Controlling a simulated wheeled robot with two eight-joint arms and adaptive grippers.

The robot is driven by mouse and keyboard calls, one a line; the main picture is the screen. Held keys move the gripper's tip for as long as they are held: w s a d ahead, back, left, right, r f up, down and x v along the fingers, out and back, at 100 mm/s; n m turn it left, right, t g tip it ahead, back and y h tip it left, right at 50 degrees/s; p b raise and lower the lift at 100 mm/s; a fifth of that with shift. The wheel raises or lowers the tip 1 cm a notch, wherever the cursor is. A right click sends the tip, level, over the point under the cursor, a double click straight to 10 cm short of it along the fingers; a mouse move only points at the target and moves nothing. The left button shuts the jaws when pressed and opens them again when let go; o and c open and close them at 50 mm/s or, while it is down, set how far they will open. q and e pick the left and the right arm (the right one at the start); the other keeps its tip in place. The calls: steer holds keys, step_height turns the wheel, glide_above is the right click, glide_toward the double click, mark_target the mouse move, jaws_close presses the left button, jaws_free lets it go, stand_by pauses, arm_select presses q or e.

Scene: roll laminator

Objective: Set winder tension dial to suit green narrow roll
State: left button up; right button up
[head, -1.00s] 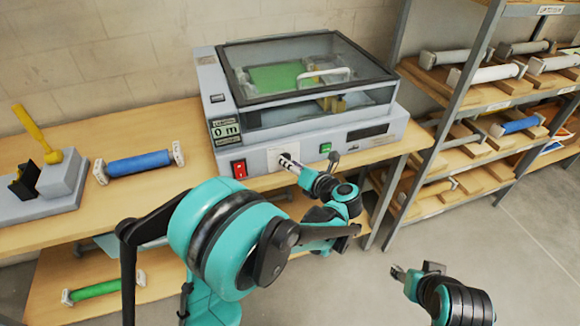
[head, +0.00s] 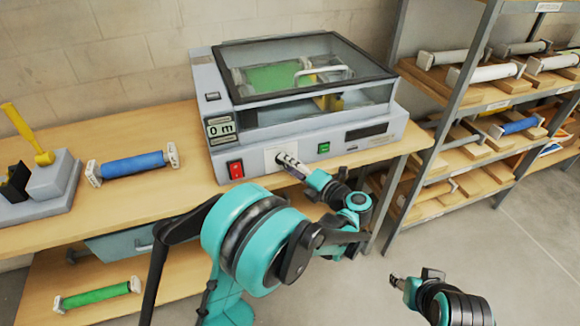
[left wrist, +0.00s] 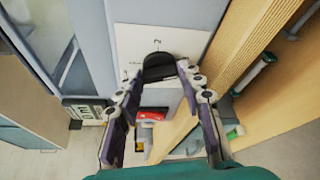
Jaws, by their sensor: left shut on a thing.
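The laminator (head: 250,171) stands on the wooden bench, with a green roll (head: 276,79) under its clear lid. My left gripper (head: 285,158) is at its front panel, covering most of the white dial plate (head: 270,157). In the left wrist view, the black tension dial (left wrist: 158,66) sits on the white plate between the tips of my left gripper (left wrist: 160,80), which is shut on it. The dial's markings are mostly hidden or too small to read. My right gripper (head: 398,281) hangs over the floor, away from the bench; its jaws are too small to judge.
A red switch (head: 235,169), a green button (head: 323,148) and a display reading 0 m (head: 220,128) are near the dial. A blue roll (head: 132,165) lies left on the bench. Another green roll (head: 96,294) lies below. Shelves (head: 470,75) stand right.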

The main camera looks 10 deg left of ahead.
stand_by(0.4)
arm_select(q)
steer(key=o, duration=1.2)
steer(key=shift+c, duration=0.2)
steer(key=v, duration=1.2)
steer(key=shift+w, duration=0.1)
